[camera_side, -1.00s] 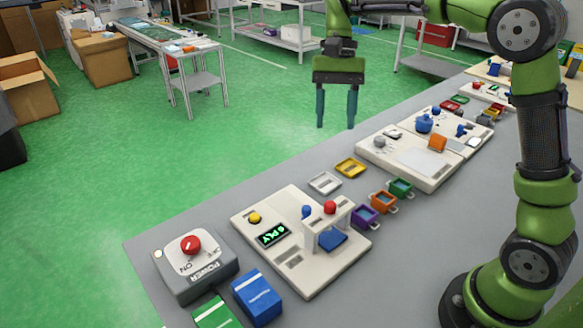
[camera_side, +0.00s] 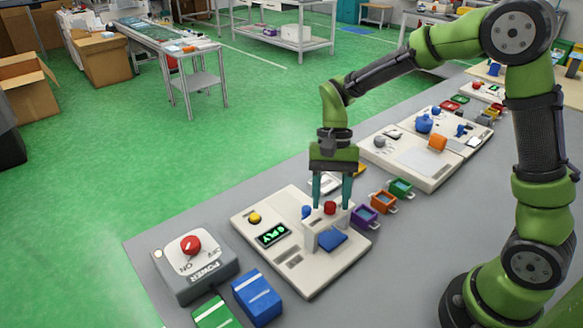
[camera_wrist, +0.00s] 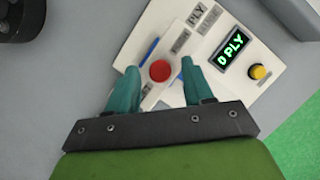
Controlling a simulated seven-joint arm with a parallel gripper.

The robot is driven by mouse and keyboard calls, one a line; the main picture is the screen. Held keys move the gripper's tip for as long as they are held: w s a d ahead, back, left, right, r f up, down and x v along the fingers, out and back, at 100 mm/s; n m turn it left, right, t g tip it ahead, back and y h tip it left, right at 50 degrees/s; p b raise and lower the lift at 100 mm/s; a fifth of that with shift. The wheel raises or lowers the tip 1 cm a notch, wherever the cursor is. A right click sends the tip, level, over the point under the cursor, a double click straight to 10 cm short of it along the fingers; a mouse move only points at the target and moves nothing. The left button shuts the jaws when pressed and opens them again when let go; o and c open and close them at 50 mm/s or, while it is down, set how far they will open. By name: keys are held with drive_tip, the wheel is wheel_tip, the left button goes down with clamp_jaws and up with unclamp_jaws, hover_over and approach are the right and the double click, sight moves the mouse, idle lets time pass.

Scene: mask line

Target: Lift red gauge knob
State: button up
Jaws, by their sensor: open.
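The red gauge knob (camera_side: 330,208) is a round red knob on top of the small white bridge-like stand (camera_side: 312,236) on the near white panel. It also shows as a red disc in the wrist view (camera_wrist: 160,71). My gripper (camera_side: 331,206) points down at the knob, with one teal finger on each side of it. In the wrist view my gripper (camera_wrist: 158,74) is open, with a gap between each fingertip and the knob. I cannot tell the exact height of the fingertips relative to the knob.
Small purple (camera_side: 363,217), orange (camera_side: 383,201) and green (camera_side: 400,188) bins stand to the right.

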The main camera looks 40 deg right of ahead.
drive_tip(key=shift+s+a+f, duration=0.1)
drive_tip(key=shift+f, duration=0.15)
clamp_jaws()
drive_tip(key=shift+r, duration=1.35)
unclamp_jaws()
